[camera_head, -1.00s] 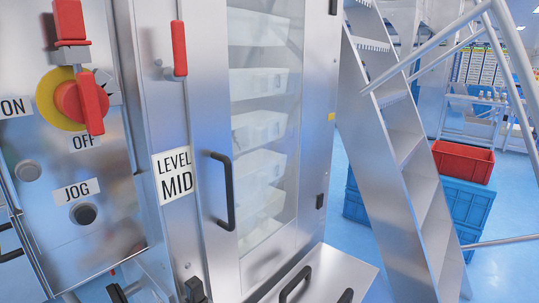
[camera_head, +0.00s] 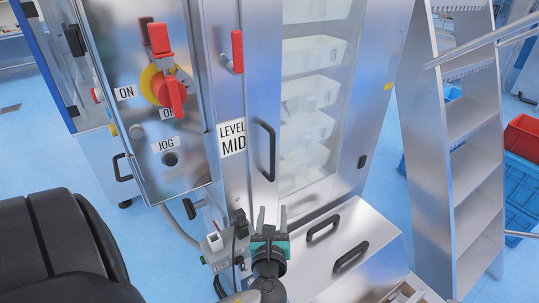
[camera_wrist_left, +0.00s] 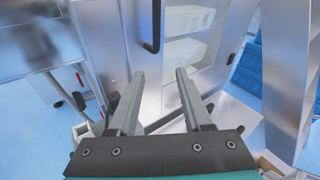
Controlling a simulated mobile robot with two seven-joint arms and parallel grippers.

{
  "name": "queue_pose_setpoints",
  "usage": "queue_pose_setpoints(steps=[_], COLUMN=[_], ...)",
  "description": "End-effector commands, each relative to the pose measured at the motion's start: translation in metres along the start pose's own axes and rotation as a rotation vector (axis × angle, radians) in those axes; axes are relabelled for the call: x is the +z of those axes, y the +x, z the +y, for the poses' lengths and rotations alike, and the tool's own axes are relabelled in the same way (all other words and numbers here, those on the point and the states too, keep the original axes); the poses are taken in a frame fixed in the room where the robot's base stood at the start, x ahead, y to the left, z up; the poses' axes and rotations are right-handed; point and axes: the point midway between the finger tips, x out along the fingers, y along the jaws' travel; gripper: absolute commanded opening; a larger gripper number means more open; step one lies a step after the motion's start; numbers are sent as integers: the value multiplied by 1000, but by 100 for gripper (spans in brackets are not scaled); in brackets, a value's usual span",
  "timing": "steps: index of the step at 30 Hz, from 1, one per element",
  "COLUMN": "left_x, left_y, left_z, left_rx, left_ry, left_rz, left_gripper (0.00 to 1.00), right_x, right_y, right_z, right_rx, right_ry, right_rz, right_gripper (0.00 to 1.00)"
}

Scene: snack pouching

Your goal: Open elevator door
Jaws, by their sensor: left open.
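The elevator door (camera_head: 240,170) is a tall metal-framed panel with a clear window, and it looks closed. Its black handle (camera_head: 268,151) is a vertical bar on the left side of the door; in the left wrist view the handle (camera_wrist_left: 154,30) shows at the top. White bins (camera_head: 305,130) are stacked behind the window. My left gripper (camera_head: 270,213) is open and empty, with its fingers pointing up, below the handle and apart from it. In the left wrist view the gripper (camera_wrist_left: 155,80) has nothing between its fingers. My right gripper is not in view.
A control panel (camera_head: 190,183) with a red and yellow switch (camera_head: 168,88) is left of the door. A metal box with black handles (camera_head: 323,229) juts out below the door. Metal stairs (camera_head: 470,175) and a red crate (camera_head: 523,135) stand to the right.

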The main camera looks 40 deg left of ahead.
Motion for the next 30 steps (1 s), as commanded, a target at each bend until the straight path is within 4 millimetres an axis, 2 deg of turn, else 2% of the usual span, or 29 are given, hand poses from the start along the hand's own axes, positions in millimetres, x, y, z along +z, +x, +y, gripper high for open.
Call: queue_pose_setpoints(steps=[1,3,6,11,24,30], left_x=[28,50,65,69,81,85], left_y=[-2,-5,-6,6,92,124], left_z=[-3,-5,-6,-6,-6,-5], left_rx=[2,7,13,16,16,16], left_ry=[35,73,102,112,108,107], left_rz=[-50,-99,-137,-147,-145,-144], left_gripper=[50,50,50,50,50,50], right_x=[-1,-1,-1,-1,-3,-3], right_y=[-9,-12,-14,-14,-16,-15], right_z=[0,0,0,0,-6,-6], right_rx=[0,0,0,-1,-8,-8], right_ry=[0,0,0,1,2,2], right_rz=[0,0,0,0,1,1], right_gripper=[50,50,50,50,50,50])
